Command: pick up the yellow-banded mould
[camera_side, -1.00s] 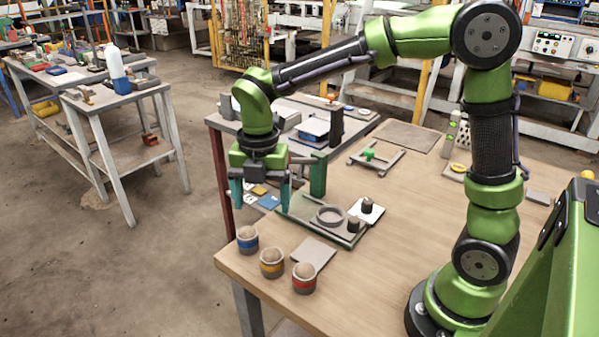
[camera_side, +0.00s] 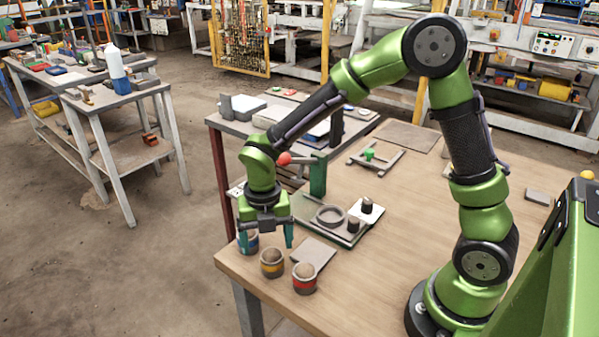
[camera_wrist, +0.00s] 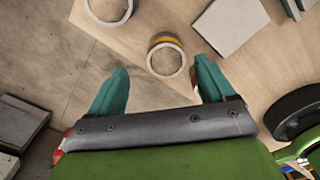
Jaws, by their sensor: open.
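The red-banded mould (camera_side: 304,279) stands to the right of the yellow-banded one. A flat grey square plate (camera_side: 313,251) lies close behind. A green tray (camera_side: 301,205) with a ring and dark pieces lies farther back. The table's front left edge is near the moulds.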

